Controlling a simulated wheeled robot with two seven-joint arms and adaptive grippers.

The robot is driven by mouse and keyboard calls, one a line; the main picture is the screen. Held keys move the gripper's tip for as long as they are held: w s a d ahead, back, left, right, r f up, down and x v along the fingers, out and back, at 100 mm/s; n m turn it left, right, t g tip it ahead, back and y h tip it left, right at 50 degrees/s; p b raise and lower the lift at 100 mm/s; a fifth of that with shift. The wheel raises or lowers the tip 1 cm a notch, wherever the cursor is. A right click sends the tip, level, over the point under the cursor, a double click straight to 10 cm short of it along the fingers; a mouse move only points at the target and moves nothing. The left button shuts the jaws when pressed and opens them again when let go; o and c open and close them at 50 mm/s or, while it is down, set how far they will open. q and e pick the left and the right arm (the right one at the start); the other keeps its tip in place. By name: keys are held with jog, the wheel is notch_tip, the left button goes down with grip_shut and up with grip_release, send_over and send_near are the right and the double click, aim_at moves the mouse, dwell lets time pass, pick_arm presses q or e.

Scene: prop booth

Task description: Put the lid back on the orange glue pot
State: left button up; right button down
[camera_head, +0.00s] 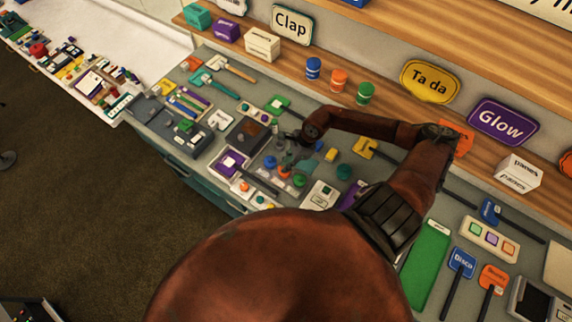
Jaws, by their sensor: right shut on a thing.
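My right gripper (288,160) is at the end of the brown arm, low over the middle of the cluttered table. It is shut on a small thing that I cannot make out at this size. A small orange item (283,172), which may be the orange glue pot, is just below the fingertips. A round blue item (270,162) and a round teal item (299,180) flank it. I cannot tell whether the gripper touches any of them. No lid can be told apart clearly. My left gripper is not in view.
Blue (313,68), orange (338,80) and green (364,93) canisters stand on the wooden shelf behind. A purple-edged tray (231,163) lies left of the gripper. A green panel (426,262) and several paddles lie at right. Little of the table near the gripper is bare.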

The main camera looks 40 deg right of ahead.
dwell(0.7)
jog(key=c, duration=1.9)
grip_release()
jog(key=shift+o, duration=0.5)
jog(key=o, duration=0.4)
jog(key=shift+r, duration=0.1)
jog(key=shift+r+p, duration=1.6)
jog(key=shift+r, duration=1.85)
jog(key=shift+c, duration=0.2)
